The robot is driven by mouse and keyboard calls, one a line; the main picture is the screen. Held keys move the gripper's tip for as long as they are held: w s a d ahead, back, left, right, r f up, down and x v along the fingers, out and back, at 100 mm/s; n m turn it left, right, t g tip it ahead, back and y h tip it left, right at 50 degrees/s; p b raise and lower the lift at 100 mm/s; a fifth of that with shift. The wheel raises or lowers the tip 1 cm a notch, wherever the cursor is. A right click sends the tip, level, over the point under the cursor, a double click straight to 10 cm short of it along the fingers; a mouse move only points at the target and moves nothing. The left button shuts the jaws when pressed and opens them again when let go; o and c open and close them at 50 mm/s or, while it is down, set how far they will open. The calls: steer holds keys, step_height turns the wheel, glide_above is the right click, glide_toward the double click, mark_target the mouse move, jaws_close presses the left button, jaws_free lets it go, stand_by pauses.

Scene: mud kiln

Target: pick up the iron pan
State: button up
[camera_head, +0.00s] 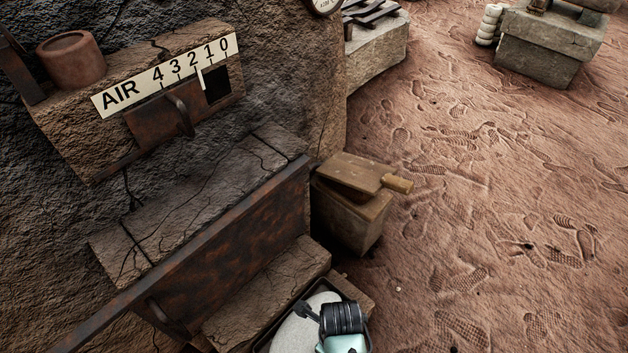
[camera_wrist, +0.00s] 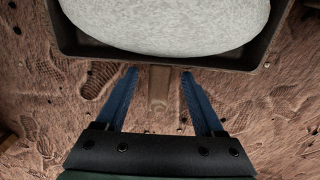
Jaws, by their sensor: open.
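The iron pan (camera_wrist: 265,45) is a dark, straight-sided tray at the top of the wrist view, with a rounded pale grey mass filling it. Its short brownish handle (camera_wrist: 159,85) points towards my gripper. My gripper (camera_wrist: 160,76) is open and empty, with one blue finger on each side of the handle; contact cannot be told. In the head view the pan (camera_head: 268,335) lies at the bottom edge, below the kiln's step. My arm covers its right part there, and the fingertips are hidden.
The kiln's stone step (camera_head: 268,290) and rusty iron front (camera_head: 225,240) rise left of the pan. A wooden box (camera_head: 345,215) with a board (camera_head: 355,172) on top stands beyond it. The footprinted earth floor (camera_head: 480,240) is open to the right.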

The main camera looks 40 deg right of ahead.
step_height(320, 180, down, 2)
steer(key=shift+f+b, duration=0.1)
steer(key=shift+b, duration=0.4)
steer(key=shift+c, duration=0.2)
jaws_close()
stand_by(0.9)
